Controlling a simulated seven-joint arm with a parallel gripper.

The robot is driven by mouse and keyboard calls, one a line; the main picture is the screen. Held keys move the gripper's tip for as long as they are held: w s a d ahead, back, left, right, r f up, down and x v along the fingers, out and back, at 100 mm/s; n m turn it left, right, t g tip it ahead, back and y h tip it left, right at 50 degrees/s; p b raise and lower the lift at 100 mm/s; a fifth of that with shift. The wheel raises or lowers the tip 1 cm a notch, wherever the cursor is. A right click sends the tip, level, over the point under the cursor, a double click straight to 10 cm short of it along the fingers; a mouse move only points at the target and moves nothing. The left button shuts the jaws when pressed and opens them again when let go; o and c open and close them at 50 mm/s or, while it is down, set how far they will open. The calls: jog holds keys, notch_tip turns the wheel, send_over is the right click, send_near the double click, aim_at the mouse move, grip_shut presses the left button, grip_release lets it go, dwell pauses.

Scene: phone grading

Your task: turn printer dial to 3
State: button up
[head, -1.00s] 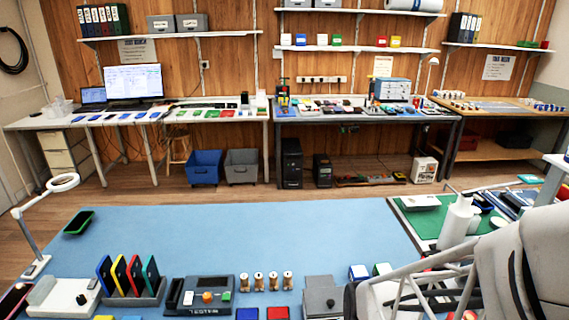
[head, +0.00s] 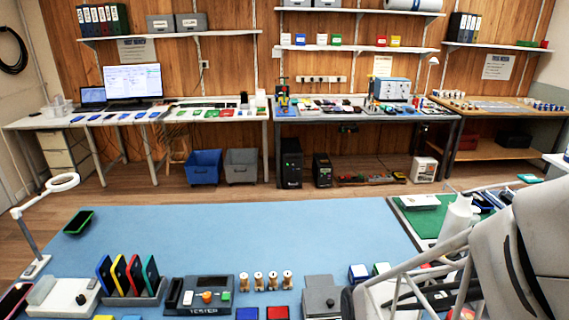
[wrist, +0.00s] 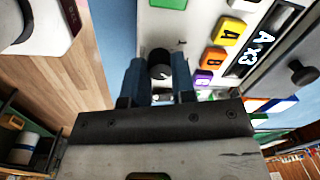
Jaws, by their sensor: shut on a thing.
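The printer (wrist: 192,22) is a white panel with a dark display (wrist: 255,52) reading "A X3". Beside the display are an orange-yellow A button (wrist: 229,31), an orange B button (wrist: 212,58), a purple C button (wrist: 203,78) and a green button (wrist: 167,3). The black round dial (wrist: 160,57) sits between the blue fingertips of my gripper (wrist: 159,74), which is shut on it. The fingers hide the dial's sides, and I cannot read its setting from a scale. In the head view my gripper and the dial are not visible; my arm fills the lower right.
In the head view, a tester (head: 198,296), coloured upright panels (head: 122,275) and small cylinders (head: 272,281) stand along the near edge of the blue mat (head: 250,232). The mat's middle is clear. In the wrist view, a grey surface with a dark knob (wrist: 301,72) lies right of the printer.

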jog(key=shift+m, duration=1)
jog(key=o, duration=0.9)
jog(key=shift+s+r, duration=0.2)
jog(key=shift+r, duration=3.7)
jog(key=shift+r, duration=0.1)
